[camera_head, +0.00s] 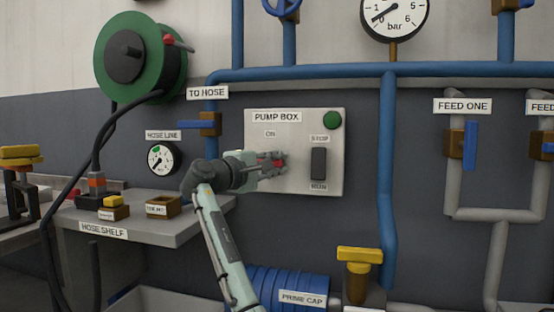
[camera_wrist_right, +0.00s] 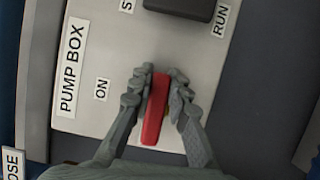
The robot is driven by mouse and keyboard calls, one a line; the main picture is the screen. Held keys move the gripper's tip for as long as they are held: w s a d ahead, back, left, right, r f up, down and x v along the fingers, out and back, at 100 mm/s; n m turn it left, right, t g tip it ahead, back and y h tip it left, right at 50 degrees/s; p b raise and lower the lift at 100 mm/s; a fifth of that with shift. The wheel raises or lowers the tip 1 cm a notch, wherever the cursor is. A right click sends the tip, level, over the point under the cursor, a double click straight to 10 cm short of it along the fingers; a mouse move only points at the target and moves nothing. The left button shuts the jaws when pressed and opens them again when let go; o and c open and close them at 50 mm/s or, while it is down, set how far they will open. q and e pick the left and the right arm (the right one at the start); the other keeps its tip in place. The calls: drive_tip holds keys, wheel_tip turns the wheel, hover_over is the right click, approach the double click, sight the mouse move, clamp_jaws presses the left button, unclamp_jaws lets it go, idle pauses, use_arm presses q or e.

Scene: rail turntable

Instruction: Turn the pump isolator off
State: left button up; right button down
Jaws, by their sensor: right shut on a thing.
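My right gripper (camera_head: 276,163) is shut on this handle, with one finger on each long side in the wrist view (camera_wrist_right: 160,90). The handle lies roughly crosswise, its long side running sideways below the ON label. No OFF label shows. My left gripper is not in view.
On the same panel are a black STOP/RUN switch (camera_head: 318,163) right of my gripper and a green button or lamp (camera_head: 332,119). Blue pipes (camera_head: 388,170) run above and right. The hose shelf (camera_head: 190,230) is at left, and a yellow-handled valve (camera_head: 359,256) stands low in front.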

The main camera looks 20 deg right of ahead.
drive_tip(key=shift+f+m, duration=0.1)
drive_tip(key=shift+m, duration=0.2)
idle(0.4)
drive_tip(key=c, duration=1.4)
unclamp_jaws()
drive_tip(key=shift+c, duration=0.2)
drive_tip(key=v, duration=1.2)
